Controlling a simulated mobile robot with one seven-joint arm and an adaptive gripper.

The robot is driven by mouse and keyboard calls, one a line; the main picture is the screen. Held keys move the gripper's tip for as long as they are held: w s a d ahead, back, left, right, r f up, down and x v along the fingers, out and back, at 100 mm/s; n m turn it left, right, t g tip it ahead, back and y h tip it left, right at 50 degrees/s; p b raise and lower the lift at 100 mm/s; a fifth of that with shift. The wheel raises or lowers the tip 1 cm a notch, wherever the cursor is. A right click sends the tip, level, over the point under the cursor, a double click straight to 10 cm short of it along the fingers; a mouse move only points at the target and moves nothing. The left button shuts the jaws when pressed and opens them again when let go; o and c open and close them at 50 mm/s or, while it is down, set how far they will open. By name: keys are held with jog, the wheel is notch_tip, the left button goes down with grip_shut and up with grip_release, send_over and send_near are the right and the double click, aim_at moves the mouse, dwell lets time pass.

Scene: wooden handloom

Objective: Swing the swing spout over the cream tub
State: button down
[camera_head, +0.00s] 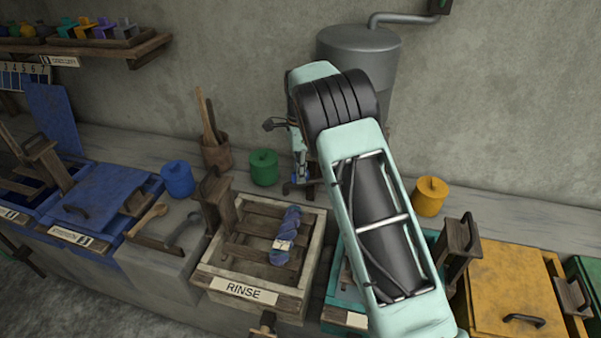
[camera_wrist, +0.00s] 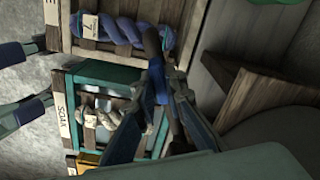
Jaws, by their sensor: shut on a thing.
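The cream tub (camera_head: 314,250), labelled RINSE, sits in the counter in the middle of the head view. A blue-purple skein (camera_head: 287,236) lies on its slats. Its pale rim (camera_wrist: 66,28) shows at the top of the wrist view. The swing spout (camera_wrist: 153,45) shows in the wrist view as a dark bar with a blue part. My gripper (camera_wrist: 163,85) is shut on it. The spout's end lies close to the cream tub's skein in that picture; its height above the tub is unclear. In the head view my arm hides most of the spout.
The teal SOAK tub (camera_wrist: 105,72), holding a pale skein (camera_wrist: 106,116), stands beside the cream tub. A green pot (camera_head: 264,168), a blue pot (camera_head: 178,179) and a wooden tool holder (camera_head: 217,155) stand behind. A grey tank (camera_head: 345,48) is at the wall.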

jog(key=shift+w+r, duration=0.1)
jog(key=shift+w, duration=0.05)
jog(key=c, duration=2)
grip_release()
notch_tip(320, 180, up, 12)
